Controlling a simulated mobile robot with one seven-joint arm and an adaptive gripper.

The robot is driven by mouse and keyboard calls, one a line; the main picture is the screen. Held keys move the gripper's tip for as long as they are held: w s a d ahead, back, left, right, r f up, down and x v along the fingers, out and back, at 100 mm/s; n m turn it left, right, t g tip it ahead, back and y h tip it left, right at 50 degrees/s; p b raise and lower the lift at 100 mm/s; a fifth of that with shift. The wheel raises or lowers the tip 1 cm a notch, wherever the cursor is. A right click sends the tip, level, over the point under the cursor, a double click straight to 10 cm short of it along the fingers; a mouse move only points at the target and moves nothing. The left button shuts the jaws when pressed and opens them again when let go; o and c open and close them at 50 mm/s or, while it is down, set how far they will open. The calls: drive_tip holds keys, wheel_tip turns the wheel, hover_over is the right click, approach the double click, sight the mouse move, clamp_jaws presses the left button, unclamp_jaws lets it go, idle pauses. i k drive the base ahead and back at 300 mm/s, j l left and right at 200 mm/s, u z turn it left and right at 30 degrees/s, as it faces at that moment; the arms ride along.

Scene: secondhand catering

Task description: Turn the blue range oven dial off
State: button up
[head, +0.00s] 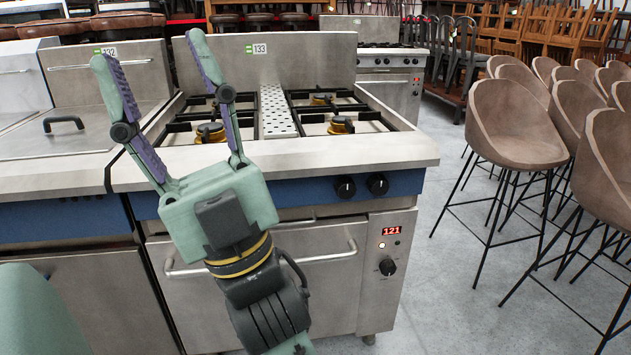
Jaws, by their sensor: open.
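The blue range (290,195) stands in front of me, with a steel top and a blue control strip. Its oven dial (387,267) is a black knob low on the right of the front. Above the dial a red display (392,231) reads 121, with a glowing lamp (382,245) just below it. I cannot tell exactly where the dial points. My gripper (148,55) is open and empty, its two fingers spread and pointing up over the left part of the range. It is well to the left of and above the dial, touching nothing that I can see.
Two black burner knobs (361,185) sit on the blue strip above the dial. A long oven door handle (305,258) runs across the front. Brown bar stools (517,120) stand at the right. Grey floor (455,270) is clear between them and the range.

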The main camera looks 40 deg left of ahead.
sight(388, 267)
drive_tip(key=i+l+u, duration=0.1)
drive_tip(key=u, duration=1.05)
drive_tip(key=i+l+u, duration=0.1)
drive_tip(key=l+u, duration=1.1)
drive_tip(key=l, duration=0.35)
drive_tip(key=k+l+u, duration=0.25)
drive_tip(key=l, duration=0.35)
drive_tip(key=k+l, duration=0.1)
drive_tip(key=l, duration=0.95)
drive_tip(key=k+l+u, duration=0.1)
drive_tip(key=l, duration=0.4)
drive_tip(key=k+l, duration=0.15)
drive_tip(key=l, duration=0.35)
